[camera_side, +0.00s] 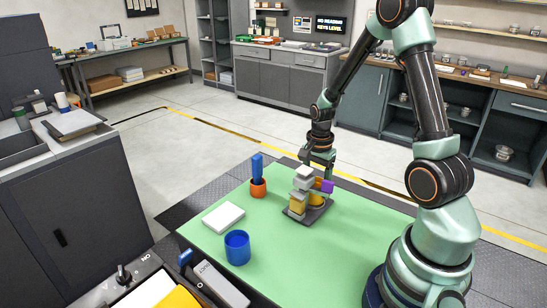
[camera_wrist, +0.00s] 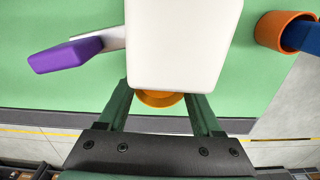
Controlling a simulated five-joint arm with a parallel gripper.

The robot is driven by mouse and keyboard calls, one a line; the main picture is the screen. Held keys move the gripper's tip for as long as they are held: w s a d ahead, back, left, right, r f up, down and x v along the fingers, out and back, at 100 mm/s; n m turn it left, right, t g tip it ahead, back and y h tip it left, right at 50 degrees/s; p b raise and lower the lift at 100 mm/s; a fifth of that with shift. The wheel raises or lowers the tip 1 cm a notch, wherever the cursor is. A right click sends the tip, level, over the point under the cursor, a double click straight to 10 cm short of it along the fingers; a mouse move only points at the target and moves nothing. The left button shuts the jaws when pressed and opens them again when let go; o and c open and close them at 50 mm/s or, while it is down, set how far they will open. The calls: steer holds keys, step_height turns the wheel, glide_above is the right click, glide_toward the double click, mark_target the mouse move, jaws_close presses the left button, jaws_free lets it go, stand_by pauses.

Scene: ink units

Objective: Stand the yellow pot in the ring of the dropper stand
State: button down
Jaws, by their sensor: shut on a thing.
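The dropper stand has a dark base (camera_side: 298,216), a yellow column (camera_side: 297,203), a pale head (camera_side: 303,179) and a purple-tipped lever (camera_side: 327,187). The head (camera_wrist: 184,40) and purple tip (camera_wrist: 66,55) also show in the wrist view. The yellow-orange pot (camera_side: 317,200) is low at the stand, right of the column and under the head. In the wrist view, only the pot's near edge (camera_wrist: 160,99) shows past the head. My gripper (camera_wrist: 161,98) has a finger on each side of the pot and is shut on it. The ring is hidden, so I cannot tell whether the pot sits in it.
An orange cup (camera_side: 258,189) holding a blue upright piece (camera_side: 257,166) stands left of the stand. A white block (camera_side: 223,217) and a blue cup (camera_side: 237,248) are nearer the front left. The green mat (camera_side: 290,265) is clear in front of the stand.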

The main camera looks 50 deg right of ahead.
steer(key=shift+c, duration=0.3)
jaws_free()
step_height(320, 180, up, 12)
steer(key=a+r+n, duration=0.2)
steer(key=a+r+n+t, duration=0.1)
steer(key=a+n, duration=0.2)
steer(key=a+r+n+t, duration=0.1)
steer(key=a+r+n, duration=0.1)
steer(key=shift+w+a+r+n+h, duration=0.1)
steer(key=shift+a+r+n+h, duration=0.2)
steer(key=shift+a+h, duration=0.1)
steer(key=s+a+r+n+t, duration=0.3)
steer(key=a+n, duration=0.6)
steer(key=n, duration=0.2)
steer(key=shift+s+a+r+t+y, duration=0.15)
steer(key=shift+a+r+t+y, duration=0.15)
steer(key=shift+y, duration=0.1)
steer(key=shift+d, duration=0.1)
